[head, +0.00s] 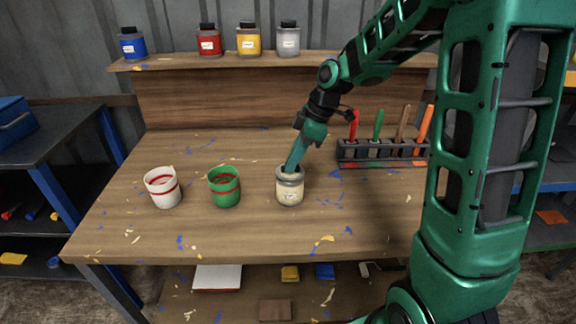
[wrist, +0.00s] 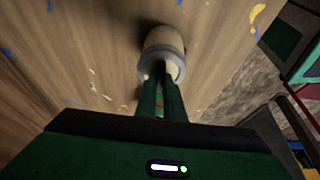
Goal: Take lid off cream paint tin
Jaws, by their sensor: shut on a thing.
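The cream paint tin (head: 290,192) stands upright on the wooden workbench, right of the middle. Its grey lid (head: 291,175) is at its top, and I cannot see a gap between lid and tin. My gripper (head: 291,168) reaches down from the upper right, with its fingers at the lid. In the wrist view the fingers (wrist: 161,92) are close together at the near side of the grey lid (wrist: 163,66), and the cream tin (wrist: 164,40) shows beyond it. The gripper is shut on the lid; the exact contact is partly hidden.
A white tin (head: 163,188) and a green tin (head: 224,188) stand left of the cream tin. A rack (head: 384,150) of coloured-handled tools stands at the right. Several closed jars, including a red one (head: 209,42), stand on the back shelf. The front of the workbench (head: 240,235) is clear.

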